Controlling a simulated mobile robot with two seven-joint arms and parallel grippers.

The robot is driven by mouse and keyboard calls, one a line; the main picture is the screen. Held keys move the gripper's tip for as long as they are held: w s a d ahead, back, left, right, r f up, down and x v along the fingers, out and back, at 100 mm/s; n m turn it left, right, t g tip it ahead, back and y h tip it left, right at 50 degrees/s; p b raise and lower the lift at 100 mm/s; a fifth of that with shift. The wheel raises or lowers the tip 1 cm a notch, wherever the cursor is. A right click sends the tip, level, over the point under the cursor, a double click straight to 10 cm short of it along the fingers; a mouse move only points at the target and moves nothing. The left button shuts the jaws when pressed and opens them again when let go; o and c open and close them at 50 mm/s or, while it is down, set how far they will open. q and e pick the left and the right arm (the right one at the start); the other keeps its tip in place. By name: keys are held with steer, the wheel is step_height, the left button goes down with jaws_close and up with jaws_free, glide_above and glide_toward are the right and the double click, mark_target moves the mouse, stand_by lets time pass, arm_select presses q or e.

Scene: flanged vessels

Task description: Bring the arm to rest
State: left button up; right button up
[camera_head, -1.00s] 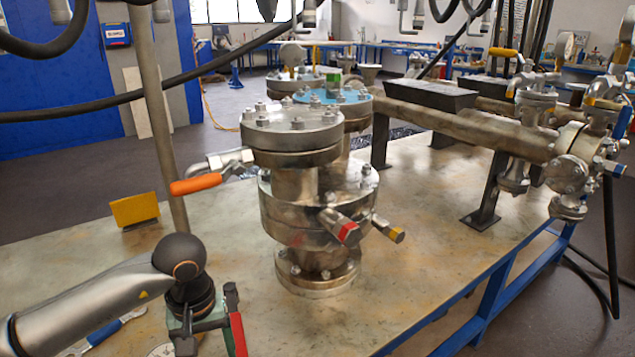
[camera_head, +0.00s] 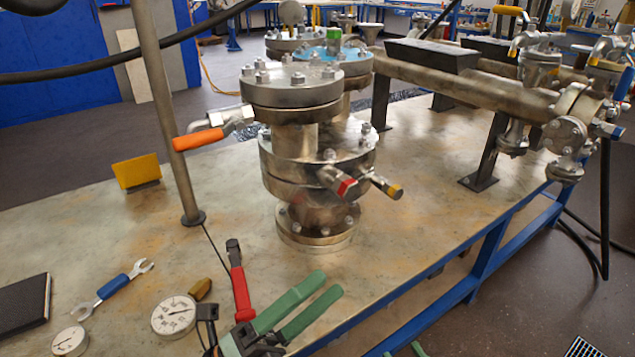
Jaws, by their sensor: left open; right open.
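My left gripper (camera_head: 329,284) is at the bottom middle, with two green fingers pointing up and to the right. It is open, with nothing between its fingers, in front of the steel flanged vessel (camera_head: 308,150) and apart from it in the picture. Only green tips of my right gripper (camera_head: 404,352) show at the bottom edge; the rest is out of view. The vessel stands upright on the table, with an orange-handled valve (camera_head: 198,139) at its left and red- and yellow-tipped fittings at its front.
A red-handled tool (camera_head: 239,283), a pressure gauge (camera_head: 172,314), a smaller gauge (camera_head: 70,341), a blue wrench (camera_head: 112,289) and a black item (camera_head: 24,303) lie at front left. A metal post (camera_head: 165,110) rises left of the vessel. A pipe assembly (camera_head: 470,88) stands at right.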

arm_select(q)
steer(key=a+f+n+t+y, duration=0.2)
steer(key=a+f+n+y, duration=0.65)
steer(key=n, duration=0.55)
steer(key=a+f+n+t+y, duration=0.1)
steer(key=a+f+n+y, duration=0.5)
steer(key=f+n+y, duration=0.65)
steer(key=s+a+r+n+g+h+p, duration=0.1)
steer(key=s+p, duration=0.3)
steer(key=p, duration=0.7)
steer(key=s+a+r+n+g+h+p, duration=0.1)
steer(key=s+r+n+g+p, duration=0.2)
steer(key=p, duration=0.7)
steer(key=shift+s+r+g+p, duration=0.15)
steer(key=shift+s+g+p, duration=0.2)
steer(key=shift+s+g, duration=0.4)
arm_select(e)
steer(key=s+d+r+m+g+h, duration=0.1)
steer(key=s+d+m+g+h, duration=0.1)
steer(key=s+g, duration=0.4)
steer(key=s, duration=0.2)
steer(key=shift+s+r, duration=0.3)
steer(key=shift+d, duration=0.1)
